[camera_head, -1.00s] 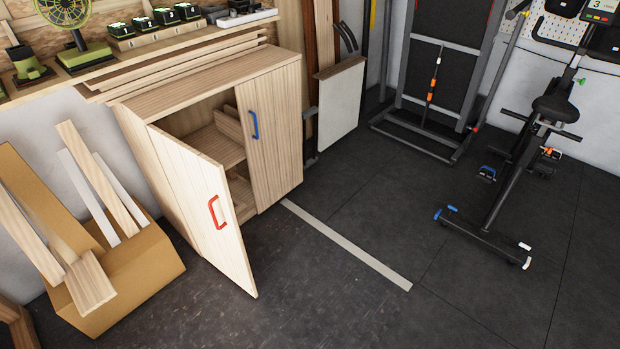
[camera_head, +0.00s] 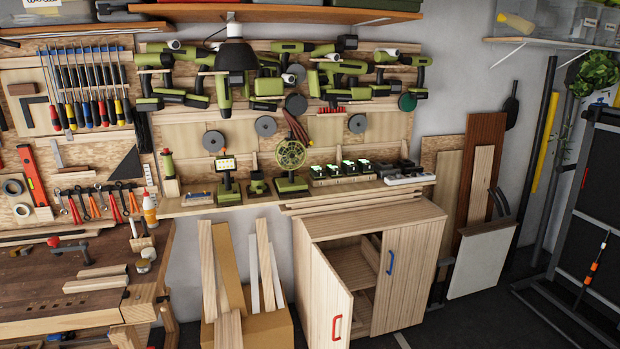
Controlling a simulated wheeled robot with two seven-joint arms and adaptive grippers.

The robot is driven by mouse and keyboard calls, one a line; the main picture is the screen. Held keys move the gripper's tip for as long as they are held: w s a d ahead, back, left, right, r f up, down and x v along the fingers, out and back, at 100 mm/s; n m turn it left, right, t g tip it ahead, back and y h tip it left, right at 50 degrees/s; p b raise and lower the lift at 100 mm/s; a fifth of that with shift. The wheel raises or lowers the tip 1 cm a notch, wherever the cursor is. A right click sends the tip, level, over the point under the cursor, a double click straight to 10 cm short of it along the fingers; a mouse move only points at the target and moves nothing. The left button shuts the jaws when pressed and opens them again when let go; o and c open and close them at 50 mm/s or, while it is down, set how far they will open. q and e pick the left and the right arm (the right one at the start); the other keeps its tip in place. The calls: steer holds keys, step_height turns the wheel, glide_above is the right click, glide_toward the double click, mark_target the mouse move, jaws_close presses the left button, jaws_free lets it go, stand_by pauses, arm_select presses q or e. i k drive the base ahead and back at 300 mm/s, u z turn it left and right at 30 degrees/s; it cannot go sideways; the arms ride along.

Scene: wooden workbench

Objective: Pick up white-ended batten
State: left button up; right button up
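Several battens stand in a cardboard box (camera_head: 268,332) on the floor, left of the cabinet. Two thin pale strips, one white strip (camera_head: 254,273) and another white strip (camera_head: 278,276), lean beside a wood-coloured batten (camera_head: 265,265). Wider wooden boards (camera_head: 208,270) stand at the box's left side, with a short board (camera_head: 228,330) in front. I cannot tell which piece is the white-ended batten; no clearly white-painted end on a wooden batten shows. The lower ends are hidden in the box. Neither gripper is in view.
A wooden cabinet (camera_head: 412,275) stands right of the box, its left door (camera_head: 328,300) swung open toward the front. A workbench (camera_head: 40,290) with wood pieces (camera_head: 95,284) is at left. A tool shelf (camera_head: 300,195) runs above. Dark floor is at lower right.

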mark_target(114, 282)
steer(key=u, duration=0.6)
steer(key=i, duration=1.85)
steer(key=u, duration=0.4)
